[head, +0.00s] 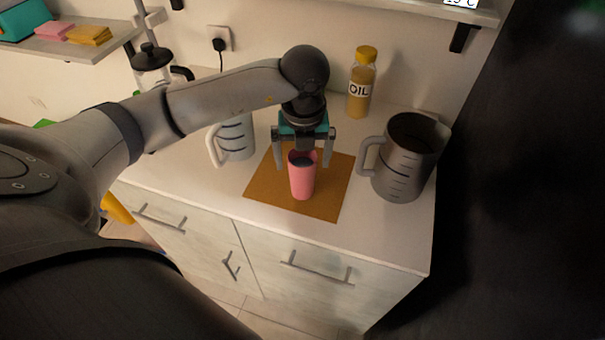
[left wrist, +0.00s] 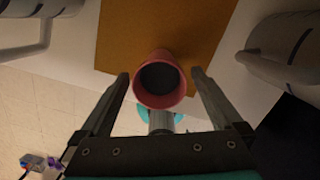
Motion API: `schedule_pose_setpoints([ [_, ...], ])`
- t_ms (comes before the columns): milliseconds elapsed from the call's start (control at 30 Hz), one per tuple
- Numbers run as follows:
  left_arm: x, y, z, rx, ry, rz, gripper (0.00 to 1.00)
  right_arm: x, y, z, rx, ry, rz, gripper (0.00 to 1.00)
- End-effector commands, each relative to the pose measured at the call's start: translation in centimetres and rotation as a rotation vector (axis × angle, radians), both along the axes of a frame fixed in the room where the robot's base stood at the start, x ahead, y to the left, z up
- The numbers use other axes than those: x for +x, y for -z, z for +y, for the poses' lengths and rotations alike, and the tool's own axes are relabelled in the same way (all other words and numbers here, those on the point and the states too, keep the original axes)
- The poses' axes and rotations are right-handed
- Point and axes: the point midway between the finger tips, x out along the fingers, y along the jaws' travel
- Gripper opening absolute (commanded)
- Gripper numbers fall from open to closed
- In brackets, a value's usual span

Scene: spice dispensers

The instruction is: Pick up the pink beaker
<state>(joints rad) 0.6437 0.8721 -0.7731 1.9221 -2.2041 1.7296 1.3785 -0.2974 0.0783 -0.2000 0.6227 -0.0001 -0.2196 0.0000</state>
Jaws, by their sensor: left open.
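The pink beaker (head: 302,182) stands upright on a brown mat (head: 262,192) on the white counter. My left gripper (head: 303,164) is open above it, pointing down, with one finger on either side of the beaker's top. In the left wrist view the pink beaker (left wrist: 158,82) shows from above with a dark inside. It lies between the spread fingers of my left gripper (left wrist: 162,84), with a gap on each side. My right gripper is not in view.
A large grey jug (head: 404,160) stands right of the mat, its handle towards the beaker. A white jug (head: 236,138) stands left, behind my arm. An oil bottle (head: 361,85) stands at the back. The counter's front edge is close to the mat.

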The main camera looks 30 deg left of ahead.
Motion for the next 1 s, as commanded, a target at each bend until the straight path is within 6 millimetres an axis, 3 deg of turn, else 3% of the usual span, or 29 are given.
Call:
schedule_pose_setpoints([
  [200,0.2,2.8,0.2,-0.001,0.000,0.000,1.00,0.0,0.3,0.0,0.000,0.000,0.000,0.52],
  [467,0.2,3.0,0.2,-0.001,0.001,-0.001,1.00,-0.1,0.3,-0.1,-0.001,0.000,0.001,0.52],
  [1000,0.2,2.9,0.2,-0.001,0.000,-0.001,0.40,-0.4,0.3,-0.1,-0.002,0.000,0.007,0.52],
])
